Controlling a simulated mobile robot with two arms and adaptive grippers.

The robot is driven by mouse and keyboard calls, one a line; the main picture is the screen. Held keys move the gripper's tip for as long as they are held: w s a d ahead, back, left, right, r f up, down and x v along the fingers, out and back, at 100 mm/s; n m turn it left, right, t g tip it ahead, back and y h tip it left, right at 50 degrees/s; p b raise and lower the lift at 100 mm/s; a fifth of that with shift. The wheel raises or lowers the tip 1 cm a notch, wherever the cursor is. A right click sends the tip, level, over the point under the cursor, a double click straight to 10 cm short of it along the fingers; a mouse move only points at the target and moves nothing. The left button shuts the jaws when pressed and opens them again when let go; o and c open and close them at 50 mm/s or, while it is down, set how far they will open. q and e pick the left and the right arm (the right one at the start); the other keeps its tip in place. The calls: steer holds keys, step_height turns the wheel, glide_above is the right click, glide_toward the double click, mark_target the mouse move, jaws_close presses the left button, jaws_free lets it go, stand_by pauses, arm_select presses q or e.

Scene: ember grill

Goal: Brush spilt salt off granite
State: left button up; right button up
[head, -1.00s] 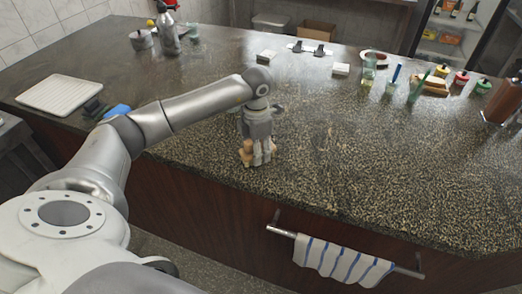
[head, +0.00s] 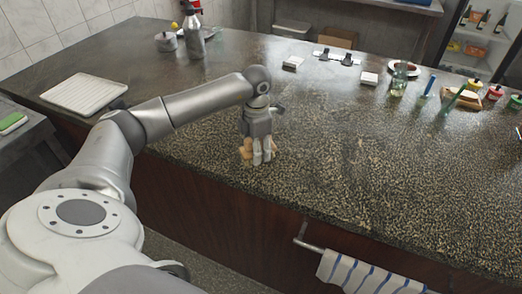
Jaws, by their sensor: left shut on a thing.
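The granite counter top (head: 200,85) is dark and finely speckled, and spreads across the middle of the head view. My left gripper (head: 259,152) points down at the granite near the front edge, shut on a tan, wood-coloured piece, probably a brush (head: 246,149). The fingers hide most of this piece, and it appears to be at or just above the surface. A faint pale streak, perhaps spilt salt (head: 360,152), lies to the right of the gripper; the speckle makes it hard to tell. My right gripper is not in view.
A striped towel (head: 362,275) hangs on a rail at the counter's front. A white board (head: 84,94) lies at left. A metal bottle (head: 194,42) stands at back left. A glass jar (head: 398,84) and small bottles stand at back right. The middle granite is clear.

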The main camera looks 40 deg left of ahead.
arm_select(q)
steer(key=shift+s+a, duration=0.1)
steer(key=shift+a, duration=0.35)
steer(key=shift+a+r+p, duration=0.2)
steer(key=shift+r+p, duration=0.1)
steer(key=shift+r, duration=0.35)
steer(key=shift+a+r+p, duration=0.2)
steer(key=shift+r+p, duration=0.1)
steer(key=shift+r, duration=0.3)
steer(key=shift+d+r+p, duration=0.25)
steer(key=shift+r+p, duration=0.1)
steer(key=shift+r, duration=0.25)
steer(key=shift+d+r+p, duration=0.2)
steer(key=shift+r+p, duration=0.15)
steer(key=shift+r, duration=0.25)
steer(key=shift+a+r+p, duration=0.2)
steer(key=shift+r+p, duration=0.5)
steer(key=shift+r, duration=0.7)
steer(key=shift+d+r+p, duration=0.15)
steer(key=shift+r+p, duration=0.1)
steer(key=shift+p, duration=0.05)
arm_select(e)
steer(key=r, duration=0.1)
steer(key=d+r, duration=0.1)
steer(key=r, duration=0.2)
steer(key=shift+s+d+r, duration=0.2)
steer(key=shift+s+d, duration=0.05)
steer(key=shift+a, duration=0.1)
